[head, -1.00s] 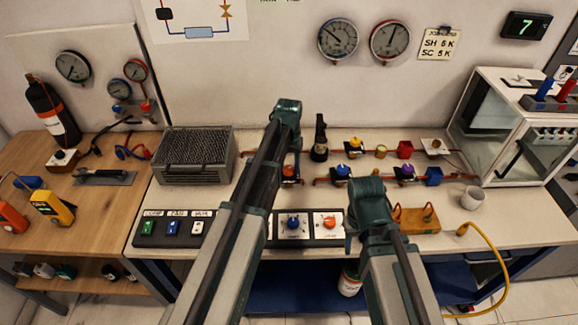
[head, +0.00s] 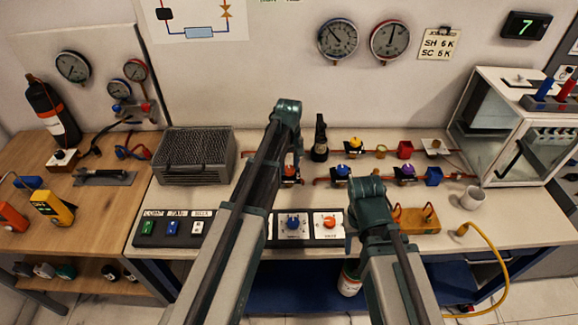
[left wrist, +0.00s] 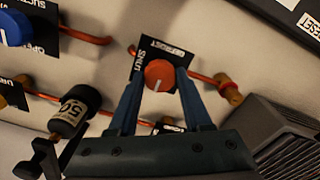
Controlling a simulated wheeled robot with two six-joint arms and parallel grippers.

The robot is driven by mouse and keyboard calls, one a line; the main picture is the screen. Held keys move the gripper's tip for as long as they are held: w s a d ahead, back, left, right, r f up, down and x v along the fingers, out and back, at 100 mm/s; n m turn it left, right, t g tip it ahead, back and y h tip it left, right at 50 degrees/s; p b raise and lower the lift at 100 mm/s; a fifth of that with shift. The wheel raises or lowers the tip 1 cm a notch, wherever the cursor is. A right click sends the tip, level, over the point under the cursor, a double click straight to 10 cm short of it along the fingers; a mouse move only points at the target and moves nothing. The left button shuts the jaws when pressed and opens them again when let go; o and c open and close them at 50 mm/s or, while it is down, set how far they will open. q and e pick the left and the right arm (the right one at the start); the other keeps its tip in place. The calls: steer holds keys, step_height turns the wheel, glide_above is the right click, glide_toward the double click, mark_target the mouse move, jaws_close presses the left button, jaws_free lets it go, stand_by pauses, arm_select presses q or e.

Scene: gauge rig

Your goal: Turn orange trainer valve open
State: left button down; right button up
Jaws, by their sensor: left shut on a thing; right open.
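The orange trainer valve (left wrist: 159,75) has a round orange knob on a black labelled plate. Its white pointer line points down in the left wrist view, toward my gripper body. My left gripper (left wrist: 160,82) is shut on this knob, one blue finger on each side. In the head view, the orange valve (head: 290,171) sits on the bench piping, partly hidden by my left arm, and most of the left gripper is hidden too. My right gripper (head: 353,238) is open and empty above the front of the bench, right of the switch panel.
A second orange knob (head: 329,222) and a blue knob (head: 293,223) sit on the front panel. A black cylinder (head: 320,138) stands close behind the orange valve. A grey finned box (head: 195,157) is to its left. Blue (head: 342,171), yellow (head: 355,145) and purple (head: 407,171) valves are to the right.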

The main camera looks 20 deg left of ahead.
mark_target(289, 169)
stand_by(0.4)
arm_select(q)
steer(key=shift+c, duration=1.6)
jaws_free()
steer(key=shift+r, duration=0.1)
step_height(289, 169, up, 14)
steer(key=p, duration=1.3)
steer(key=shift+f+p, duration=0.2)
steer(key=shift+p, duration=0.2)
